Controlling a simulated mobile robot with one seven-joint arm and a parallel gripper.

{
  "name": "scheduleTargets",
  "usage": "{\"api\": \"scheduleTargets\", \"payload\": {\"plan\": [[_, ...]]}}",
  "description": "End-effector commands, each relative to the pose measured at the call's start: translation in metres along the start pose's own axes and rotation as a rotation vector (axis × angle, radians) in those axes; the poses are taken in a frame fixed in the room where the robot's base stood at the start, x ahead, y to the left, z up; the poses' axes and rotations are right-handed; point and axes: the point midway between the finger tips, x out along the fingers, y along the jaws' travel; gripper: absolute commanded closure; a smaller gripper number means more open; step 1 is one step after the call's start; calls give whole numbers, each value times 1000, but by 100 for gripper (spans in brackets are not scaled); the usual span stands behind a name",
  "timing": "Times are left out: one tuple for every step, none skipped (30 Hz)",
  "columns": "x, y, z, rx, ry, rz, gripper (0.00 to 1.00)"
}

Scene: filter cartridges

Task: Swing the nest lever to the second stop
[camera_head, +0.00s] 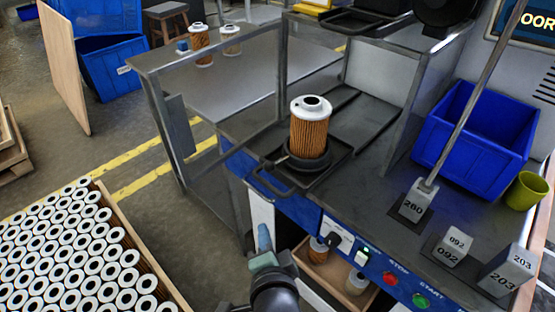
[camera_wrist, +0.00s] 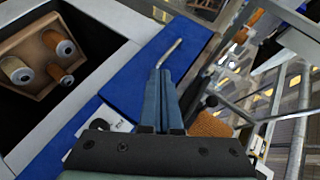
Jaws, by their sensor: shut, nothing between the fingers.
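A filter cartridge (camera_head: 309,128) with an orange pleated body and a white cap stands upright in the dark round nest (camera_head: 292,163) on the bench. A dark bent bar (camera_head: 268,186) sticks out at the nest's front left; it looks like the nest lever. My gripper (camera_head: 264,236) is shut and empty, below and in front of this bar, beside the blue front panel. In the wrist view, my blue fingers (camera_wrist: 161,78) are together, and a thin bent metal rod (camera_wrist: 170,50) shows just beyond their tips. I cannot tell whether they touch it.
A box (camera_head: 352,288) with a few cartridges sits below the panel, which carries red and green buttons (camera_head: 390,278). Numbered weights (camera_head: 452,246) and a blue bin (camera_head: 475,140) stand to the right. A crate of many cartridges (camera_head: 75,250) is at lower left. Metal frame posts (camera_head: 282,70) rise behind the nest.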

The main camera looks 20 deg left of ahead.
Motion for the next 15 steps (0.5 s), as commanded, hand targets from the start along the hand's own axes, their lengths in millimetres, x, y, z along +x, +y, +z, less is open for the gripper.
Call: {"api": "scheduleTargets", "payload": {"plan": [[-25, -12, -18, 52, 27, -51, 100], [-37, -18, -26, 79, 42, -85, 100], [-51, -24, -37, 114, 63, -126, 100], [-61, -28, -44, 136, 79, -154, 100], [-70, -33, -51, 155, 94, -180, 100], [-81, -37, -58, 178, 111, -208, 100], [-88, -40, -63, 193, 122, -225, 100], [-94, -42, -67, 204, 132, -240, 100], [-99, -44, -71, 215, 141, -256, 100], [-103, -46, -74, 223, 147, -265, 100], [-104, -46, -75, 227, 151, -271, 100], [-105, -47, -76, 232, 154, -277, 100], [-104, -48, -77, 234, 155, -280, 100], [-103, -48, -78, 235, 155, -282, 100], [-100, -50, -78, 234, 155, -283, 100]]}}
